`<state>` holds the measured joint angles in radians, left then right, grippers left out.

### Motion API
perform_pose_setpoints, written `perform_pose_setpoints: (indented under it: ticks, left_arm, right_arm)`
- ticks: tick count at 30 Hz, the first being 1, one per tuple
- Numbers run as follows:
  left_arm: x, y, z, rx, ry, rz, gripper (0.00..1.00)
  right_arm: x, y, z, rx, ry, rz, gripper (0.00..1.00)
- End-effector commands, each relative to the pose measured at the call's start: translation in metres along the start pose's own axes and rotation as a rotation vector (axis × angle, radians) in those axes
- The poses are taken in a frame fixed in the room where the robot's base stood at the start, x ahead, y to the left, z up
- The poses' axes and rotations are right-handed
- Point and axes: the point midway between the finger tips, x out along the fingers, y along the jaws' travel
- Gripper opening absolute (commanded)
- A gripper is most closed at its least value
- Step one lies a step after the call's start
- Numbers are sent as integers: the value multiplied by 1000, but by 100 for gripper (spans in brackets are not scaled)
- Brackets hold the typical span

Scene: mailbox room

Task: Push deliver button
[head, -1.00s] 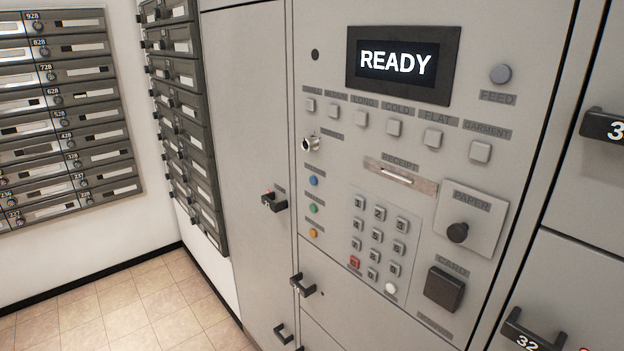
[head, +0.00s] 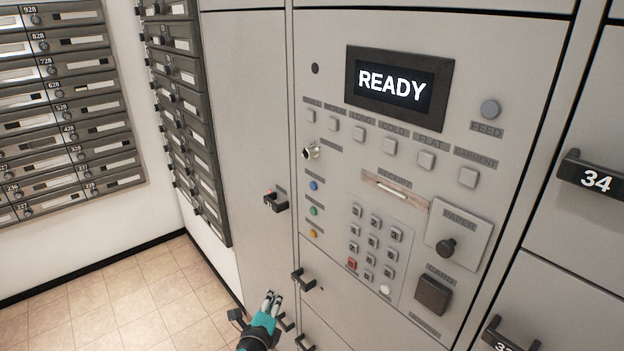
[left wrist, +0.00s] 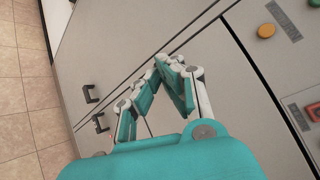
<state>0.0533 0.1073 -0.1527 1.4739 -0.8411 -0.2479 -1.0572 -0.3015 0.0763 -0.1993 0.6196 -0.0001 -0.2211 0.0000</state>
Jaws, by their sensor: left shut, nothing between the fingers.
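The grey control panel shows three small round buttons in a column: blue (head: 313,186), green (head: 314,211) and orange (head: 313,234). Each has a dark label above it, too small to read, so I cannot tell which is the deliver button. In the left wrist view the orange button (left wrist: 266,31) is at the upper right, with part of the green button (left wrist: 314,3) at the corner. My left gripper (head: 272,297) is shut and empty, low in the head view, below the buttons and apart from them. My right gripper is not in view.
A dark display (head: 398,88) reads READY. A keypad (head: 372,240), a paper knob (head: 446,247) and a card block (head: 433,295) are to the right of the buttons. Black door handles (head: 302,281) stick out near my left gripper. Mailboxes (head: 62,120) line the left wall above open tiled floor.

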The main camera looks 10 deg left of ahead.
Motion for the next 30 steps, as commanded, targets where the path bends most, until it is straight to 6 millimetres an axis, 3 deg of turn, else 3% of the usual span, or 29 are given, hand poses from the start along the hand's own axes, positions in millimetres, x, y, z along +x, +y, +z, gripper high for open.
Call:
perform_pose_setpoints:
  ticks: [1,6,9,12,18,30]
  left_arm:
    - [2,-38,19,70,-34,-57,0]
    - [-5,-139,70,322,-168,-210,0]
    - [-14,-185,94,442,-248,-272,0]
    - [-23,-218,112,530,-313,-311,0]
    - [-33,-246,126,608,-376,-342,0]
    - [-32,-247,125,611,-378,-344,0]
  right_arm:
    - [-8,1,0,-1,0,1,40]
    - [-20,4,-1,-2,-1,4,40]
    - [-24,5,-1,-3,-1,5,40]
    - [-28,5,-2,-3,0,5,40]
    - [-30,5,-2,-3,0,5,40]
    - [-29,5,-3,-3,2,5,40]
